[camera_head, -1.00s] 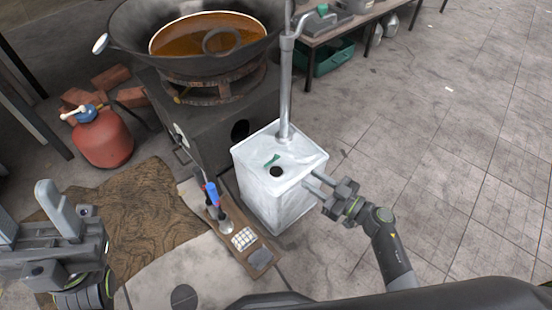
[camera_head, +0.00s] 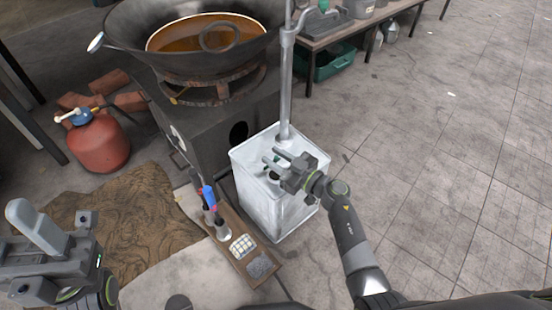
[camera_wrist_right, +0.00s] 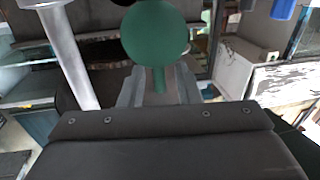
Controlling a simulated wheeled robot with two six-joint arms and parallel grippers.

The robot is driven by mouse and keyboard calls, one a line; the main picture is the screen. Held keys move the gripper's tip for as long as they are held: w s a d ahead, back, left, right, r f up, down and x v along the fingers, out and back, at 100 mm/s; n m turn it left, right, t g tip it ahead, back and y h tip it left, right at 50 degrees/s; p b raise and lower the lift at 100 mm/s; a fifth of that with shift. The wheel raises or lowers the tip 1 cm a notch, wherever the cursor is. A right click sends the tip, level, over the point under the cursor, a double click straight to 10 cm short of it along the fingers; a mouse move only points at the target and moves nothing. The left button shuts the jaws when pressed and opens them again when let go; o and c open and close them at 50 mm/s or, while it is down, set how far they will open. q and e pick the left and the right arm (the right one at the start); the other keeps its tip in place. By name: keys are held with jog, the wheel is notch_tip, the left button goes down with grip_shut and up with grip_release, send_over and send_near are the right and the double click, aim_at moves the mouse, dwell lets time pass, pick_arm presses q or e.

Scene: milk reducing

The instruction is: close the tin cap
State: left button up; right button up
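The white square tin (camera_head: 252,192) stands upright on the floor at the middle of the head view. My right gripper (camera_head: 273,157) is low over its top, its two fingers apart and pointing left. A small green cap part (camera_head: 285,154) shows by the fingers, and more green shows below them. In the right wrist view, a round green cap (camera_wrist_right: 155,32) with a narrow stem is just ahead of the fingers (camera_wrist_right: 158,88). The stem lines up between them; I cannot tell whether they touch it. The tin's opening is mostly hidden. My left gripper (camera_head: 45,230) is at the lower left, its fingertips not clearly separated.
A metal pipe (camera_head: 286,90) rises at the tin's back edge. A stove with a large wok (camera_head: 125,30) stands behind left. A wooden board (camera_head: 228,228) with small items lies to the tin's left. A red sprayer (camera_head: 98,142) is farther left. The right floor is clear.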

grip_shut()
